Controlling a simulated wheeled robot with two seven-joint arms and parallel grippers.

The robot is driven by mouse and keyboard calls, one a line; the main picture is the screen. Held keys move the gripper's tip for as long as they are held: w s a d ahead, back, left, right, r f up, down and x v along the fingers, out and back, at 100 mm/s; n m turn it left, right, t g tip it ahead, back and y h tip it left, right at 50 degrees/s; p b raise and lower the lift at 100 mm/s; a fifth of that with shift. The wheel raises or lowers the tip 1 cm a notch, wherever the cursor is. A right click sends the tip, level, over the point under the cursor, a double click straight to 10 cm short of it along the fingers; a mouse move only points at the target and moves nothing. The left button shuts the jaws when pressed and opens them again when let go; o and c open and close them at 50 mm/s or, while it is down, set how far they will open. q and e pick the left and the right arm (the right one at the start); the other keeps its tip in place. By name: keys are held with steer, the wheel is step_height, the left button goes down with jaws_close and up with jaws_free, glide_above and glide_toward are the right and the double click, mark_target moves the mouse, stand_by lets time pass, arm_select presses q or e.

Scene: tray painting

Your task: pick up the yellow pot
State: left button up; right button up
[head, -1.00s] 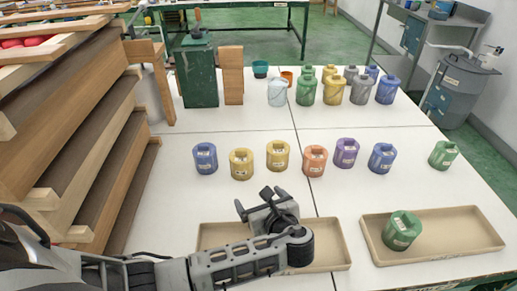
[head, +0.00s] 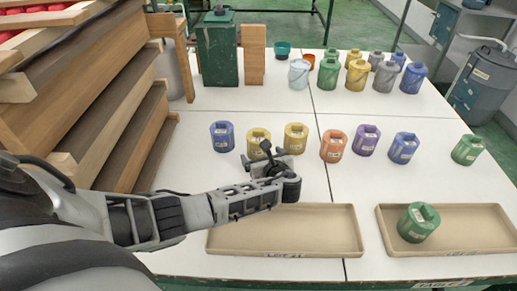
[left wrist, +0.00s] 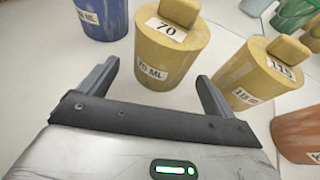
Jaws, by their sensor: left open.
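Two yellow pots stand upright in the middle row on the white table. The left yellow pot (head: 257,137) shows in the left wrist view (left wrist: 168,52) with a "70" label on its lid, just beyond the fingertips. The right yellow pot (head: 296,138) shows in the left wrist view (left wrist: 258,76) with a "115" label, beyond the right finger. My left gripper (head: 266,154) is open and empty, in front of the left yellow pot; in the left wrist view its fingers (left wrist: 157,82) spread to either side of the near space before that pot. My right gripper is not in view.
A blue pot (head: 222,137) stands left of the yellow pots and an orange pot (head: 333,146) right. An empty tray (head: 285,250) lies in front; the right tray (head: 480,232) holds a green pot (head: 418,222). Wooden shelves (head: 105,130) rise at the left.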

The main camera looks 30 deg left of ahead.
arm_select(q)
steer(key=shift+x, duration=1.15)
steer(key=c, duration=1.3)
steer(key=shift+r, duration=0.1)
